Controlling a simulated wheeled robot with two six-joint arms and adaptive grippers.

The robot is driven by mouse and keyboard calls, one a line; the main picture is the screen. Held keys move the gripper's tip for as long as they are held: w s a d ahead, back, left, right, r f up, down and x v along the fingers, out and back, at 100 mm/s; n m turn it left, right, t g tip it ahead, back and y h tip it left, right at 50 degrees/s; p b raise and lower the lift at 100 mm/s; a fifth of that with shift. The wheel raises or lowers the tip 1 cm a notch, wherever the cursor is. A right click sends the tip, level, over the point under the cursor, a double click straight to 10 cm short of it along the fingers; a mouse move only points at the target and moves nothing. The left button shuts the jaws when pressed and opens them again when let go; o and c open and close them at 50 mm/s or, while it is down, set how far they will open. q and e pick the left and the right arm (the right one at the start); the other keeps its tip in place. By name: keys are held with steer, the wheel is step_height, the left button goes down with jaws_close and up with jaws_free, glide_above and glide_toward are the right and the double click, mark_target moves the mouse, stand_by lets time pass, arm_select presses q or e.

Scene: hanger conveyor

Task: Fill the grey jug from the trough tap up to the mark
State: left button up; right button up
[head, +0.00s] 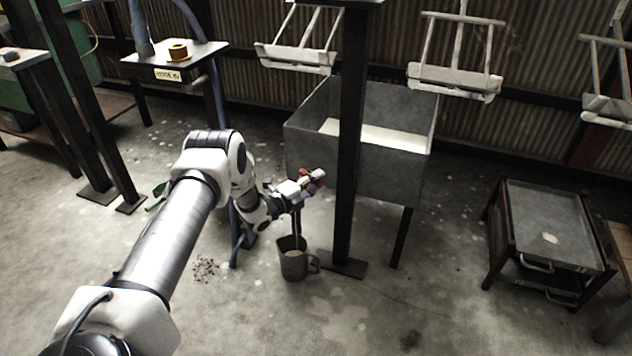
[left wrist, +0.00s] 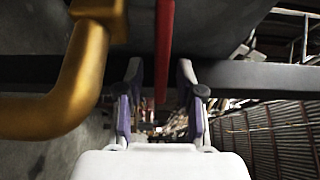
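The grey jug (head: 294,265) stands upright on the floor in front of the trough (head: 390,172), its handle to the right. Its mark and its water level cannot be made out. A thin vertical streak runs from below the tap to the jug's mouth; I cannot tell for sure whether it is water. My left gripper (head: 308,182) is at the tap, above the jug. In the left wrist view its fingers (left wrist: 160,95) are apart, on either side of the red tap lever (left wrist: 165,50), with gaps visible. The brass tap spout (left wrist: 75,85) curves down at left. My right gripper is out of view.
A dark post (head: 349,150) stands close to the right of the tap and jug. Hanger carriers (head: 455,80) hang above the trough. A grey cart (head: 550,225) stands at right. The front floor is mostly clear.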

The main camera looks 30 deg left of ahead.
arm_select(q)
steer(key=shift+s, duration=0.1)
steer(key=v, duration=1.1)
steer(key=shift+s, duration=0.35)
steer(key=shift+a+f, duration=0.1)
